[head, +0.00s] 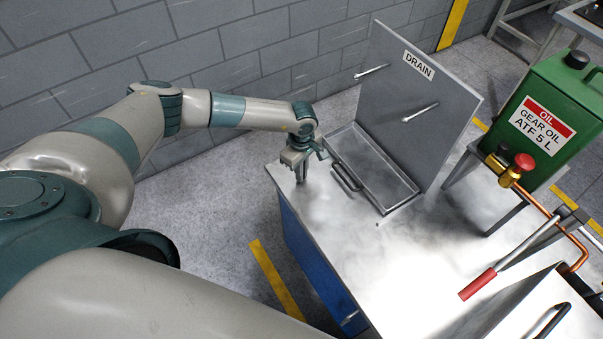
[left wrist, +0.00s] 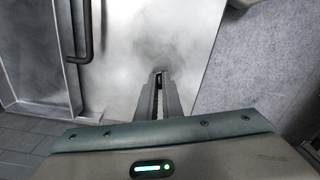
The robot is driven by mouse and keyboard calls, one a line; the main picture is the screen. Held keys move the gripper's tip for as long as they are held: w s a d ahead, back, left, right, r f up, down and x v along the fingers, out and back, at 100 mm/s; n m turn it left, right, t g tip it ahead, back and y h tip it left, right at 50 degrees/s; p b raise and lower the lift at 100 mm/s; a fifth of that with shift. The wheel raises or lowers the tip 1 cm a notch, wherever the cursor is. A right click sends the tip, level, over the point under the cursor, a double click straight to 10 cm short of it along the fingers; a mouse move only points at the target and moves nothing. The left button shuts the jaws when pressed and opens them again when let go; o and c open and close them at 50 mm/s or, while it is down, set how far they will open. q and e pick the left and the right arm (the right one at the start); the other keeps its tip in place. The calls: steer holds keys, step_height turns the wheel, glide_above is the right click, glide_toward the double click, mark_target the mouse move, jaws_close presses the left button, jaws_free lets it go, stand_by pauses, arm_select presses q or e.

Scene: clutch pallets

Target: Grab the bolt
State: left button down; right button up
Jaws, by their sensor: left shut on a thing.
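My left gripper (head: 300,178) points down over the left back corner of the metal worktop (head: 335,225), beside the shallow tray. Its fingers also show in the left wrist view (left wrist: 160,75), close together with only a thin dark gap between them. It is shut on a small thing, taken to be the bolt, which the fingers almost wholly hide. I cannot make out the bolt's shape in either view. My right gripper is not in view.
The shallow tray (head: 401,195) with a dark handle (head: 346,178) lies right of the gripper. Behind it stands the DRAIN panel (head: 440,100) with two pegs. A green oil can (head: 538,115) and a red-handled lever (head: 478,284) are further right. The worktop's middle is clear.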

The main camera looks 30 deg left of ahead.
arm_select(q)
steer(key=shift+w+r+b, duration=0.1)
steer(key=shift+r+b, duration=0.2)
steer(key=shift+r, duration=0.05)
step_height(320, 180, up, 3)
steer(key=shift+d+r+b, duration=0.1)
steer(key=shift+d+b, duration=0.05)
steer(key=shift+b, duration=0.9)
steer(key=s+d+r+b, duration=0.3)
steer(key=d+r, duration=0.4)
steer(key=d, duration=0.4)
steer(key=shift+s+b, duration=0.2)
steer(key=shift+b, duration=0.65)
